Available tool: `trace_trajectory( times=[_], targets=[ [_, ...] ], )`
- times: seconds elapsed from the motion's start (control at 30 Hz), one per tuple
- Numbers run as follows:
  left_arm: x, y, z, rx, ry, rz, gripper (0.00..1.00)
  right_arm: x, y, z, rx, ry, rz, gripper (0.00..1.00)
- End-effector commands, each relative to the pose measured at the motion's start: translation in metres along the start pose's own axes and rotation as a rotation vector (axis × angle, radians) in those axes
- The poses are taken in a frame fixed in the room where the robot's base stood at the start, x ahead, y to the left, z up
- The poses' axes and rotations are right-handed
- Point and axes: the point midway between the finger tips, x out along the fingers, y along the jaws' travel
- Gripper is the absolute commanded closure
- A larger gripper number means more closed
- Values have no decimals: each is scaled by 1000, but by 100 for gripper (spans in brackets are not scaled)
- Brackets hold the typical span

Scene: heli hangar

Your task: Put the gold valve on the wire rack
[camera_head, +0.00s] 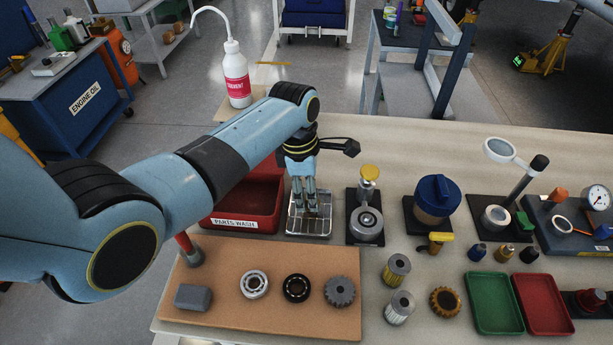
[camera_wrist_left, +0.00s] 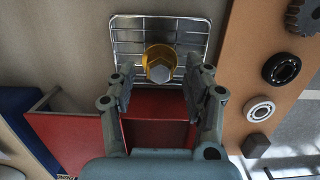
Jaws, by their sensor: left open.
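The gold valve (camera_wrist_left: 158,64), a gold body with a grey hexagonal end, is at the wire rack (camera_wrist_left: 190,40) in the left wrist view, between the fingertips of my left gripper (camera_wrist_left: 162,84). The fingers stand apart, with a gap on each side of it. In the head view my left gripper (camera_head: 304,207) points down over the wire rack (camera_head: 322,226) and hides the valve. Whether the valve touches the wires cannot be told. My right gripper is not in view.
The red parts-wash bin (camera_head: 232,223) is left of the rack. A black stand with a yellow knob (camera_head: 369,172) is close on its right. A tan board (camera_head: 215,315) with bearings and a gear lies in front. Small trays and filters fill the right.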

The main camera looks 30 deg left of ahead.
Motion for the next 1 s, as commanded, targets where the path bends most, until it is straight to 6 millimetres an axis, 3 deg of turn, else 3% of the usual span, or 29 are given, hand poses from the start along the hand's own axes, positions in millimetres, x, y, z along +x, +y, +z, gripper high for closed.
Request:
trace_trajectory(
  times=[0.5,0.7,1.0],
  targets=[
    [-103,1,0,0,-1,4,49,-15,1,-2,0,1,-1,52],
    [-118,1,0,0,-1,2,49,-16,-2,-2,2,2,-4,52],
    [-119,1,0,0,-1,1,49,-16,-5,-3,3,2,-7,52]
  ],
)
